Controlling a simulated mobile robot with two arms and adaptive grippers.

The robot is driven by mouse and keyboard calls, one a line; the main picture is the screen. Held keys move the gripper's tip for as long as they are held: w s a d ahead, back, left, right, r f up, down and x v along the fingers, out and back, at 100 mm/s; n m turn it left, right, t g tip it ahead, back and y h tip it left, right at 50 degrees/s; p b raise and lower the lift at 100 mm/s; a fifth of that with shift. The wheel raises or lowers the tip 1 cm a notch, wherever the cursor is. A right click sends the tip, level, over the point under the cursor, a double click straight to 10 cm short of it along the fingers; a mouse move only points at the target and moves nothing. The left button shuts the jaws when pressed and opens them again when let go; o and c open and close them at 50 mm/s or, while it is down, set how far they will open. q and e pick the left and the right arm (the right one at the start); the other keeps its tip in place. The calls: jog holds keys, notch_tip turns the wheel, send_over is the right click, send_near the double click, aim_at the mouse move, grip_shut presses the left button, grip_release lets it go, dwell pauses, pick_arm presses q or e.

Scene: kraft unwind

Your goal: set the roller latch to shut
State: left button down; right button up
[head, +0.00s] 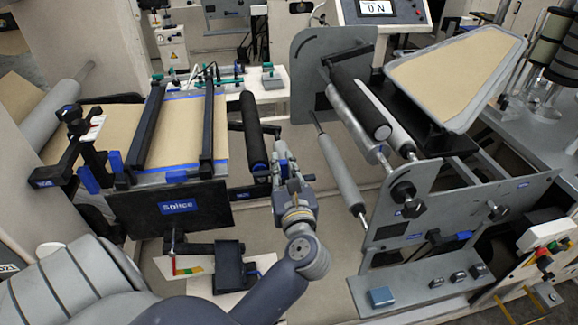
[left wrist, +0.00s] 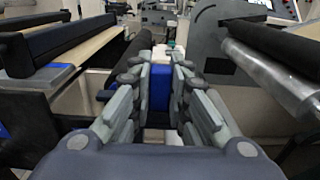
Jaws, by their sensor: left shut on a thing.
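My left gripper (head: 281,172) reaches in from the lower left, just right of the near end of a black roller (head: 252,130). In the left wrist view its fingers (left wrist: 161,72) are closed around a blue piece (left wrist: 162,88), which I take to be the roller latch's handle. The fingers hide most of it, so I cannot tell the latch's setting. The black roller also shows left of the fingers in the left wrist view (left wrist: 133,60). My right gripper is in neither view.
The splice table (head: 178,207) with brown web and black bars stands to the left. Grey and black rollers (head: 340,170) and a grey side plate (head: 410,205) stand close on the right. A control panel (head: 420,292) is at the lower right.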

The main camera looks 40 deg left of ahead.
pick_arm(q)
jog(key=c, duration=1.8)
grip_release()
jog(key=shift+s+a, duration=0.1)
jog(key=shift+o, duration=1.4)
jog(key=shift+s+a, duration=0.1)
jog(key=shift+s, duration=0.1)
jog(key=shift+s+d, duration=0.1)
jog(key=shift+d, duration=0.3)
jog(key=v, duration=1.1)
jog(key=shift+s, duration=0.15)
